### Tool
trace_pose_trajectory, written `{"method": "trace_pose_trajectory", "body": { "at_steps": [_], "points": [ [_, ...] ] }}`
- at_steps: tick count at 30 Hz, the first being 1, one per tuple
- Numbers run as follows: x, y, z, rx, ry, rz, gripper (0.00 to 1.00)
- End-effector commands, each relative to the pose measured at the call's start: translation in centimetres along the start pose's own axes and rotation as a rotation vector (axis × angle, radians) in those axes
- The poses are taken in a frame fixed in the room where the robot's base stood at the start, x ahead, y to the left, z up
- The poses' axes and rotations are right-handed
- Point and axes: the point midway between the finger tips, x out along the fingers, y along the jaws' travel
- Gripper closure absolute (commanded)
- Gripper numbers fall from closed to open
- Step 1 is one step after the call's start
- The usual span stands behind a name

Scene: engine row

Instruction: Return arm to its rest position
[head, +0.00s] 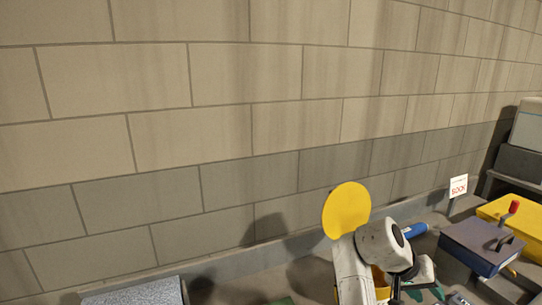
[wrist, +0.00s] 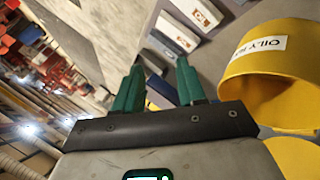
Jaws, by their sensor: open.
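My gripper (wrist: 160,66) shows in the wrist view with its two green fingers apart and nothing between them. In the head view my white arm (head: 352,270) rises at the bottom centre, bent at a dark joint. In the wrist view a yellow bin (wrist: 258,85) with a white label starting "OILY" is close to the right of the fingers; I see no contact.
In the head view a yellow disc (head: 346,207) stands up behind my arm. A dark blue case (head: 484,247) and a yellow box (head: 527,214) are at the right. A small sign (head: 458,187) stands by the block wall (head: 220,130). A grey block (head: 135,293) is at lower left.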

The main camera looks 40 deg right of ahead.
Motion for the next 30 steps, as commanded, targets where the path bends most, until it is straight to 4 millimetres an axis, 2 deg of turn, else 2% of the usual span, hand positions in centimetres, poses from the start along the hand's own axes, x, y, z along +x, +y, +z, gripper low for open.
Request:
{"method": "trace_pose_trajectory", "body": {
  "at_steps": [3, 8, 15, 21, 27, 30],
  "points": [
    [1.4, -2.9, 3.4, -0.135, 0.071, -0.084, 0.60],
    [2.6, -6.8, 8.7, -0.331, 0.143, -0.227, 0.60],
    [2.9, -11.0, 19.1, -0.636, 0.181, -0.472, 0.60],
    [2.2, -12.1, 26.8, -0.822, 0.158, -0.644, 0.60],
    [1.2, -11.8, 33.0, -0.953, 0.118, -0.780, 0.60],
    [2.7, -13.2, 33.4, -0.948, 0.118, -0.785, 0.60]
  ]
}}
